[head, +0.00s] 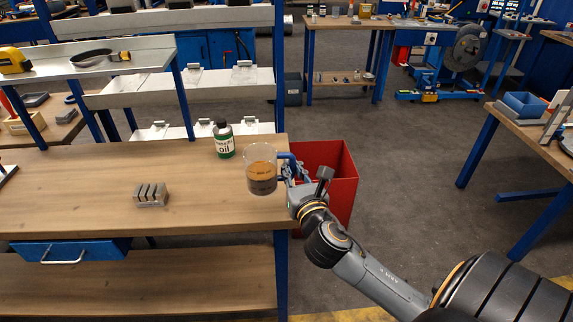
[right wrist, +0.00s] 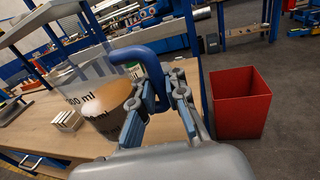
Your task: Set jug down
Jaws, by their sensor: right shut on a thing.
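The jug (head: 261,170) is clear with brown liquid in its lower part and a blue handle. In the head view it is upright at the right end of the wooden workbench (head: 100,180); I cannot tell whether its base touches the top. My right gripper (head: 290,172) is shut on the jug's blue handle, to the right of the jug. In the right wrist view the jug (right wrist: 97,103) shows its printed ml marks, and the handle (right wrist: 143,55) runs down between the fingers of the gripper (right wrist: 160,100). My left gripper is not in view.
A green oil bottle (head: 223,140) stands just behind the jug. A grey slotted block (head: 151,194) sits to the left on the bench. A red bin (head: 335,180) stands on the floor beyond the bench's right end. Bare wood lies between block and jug.

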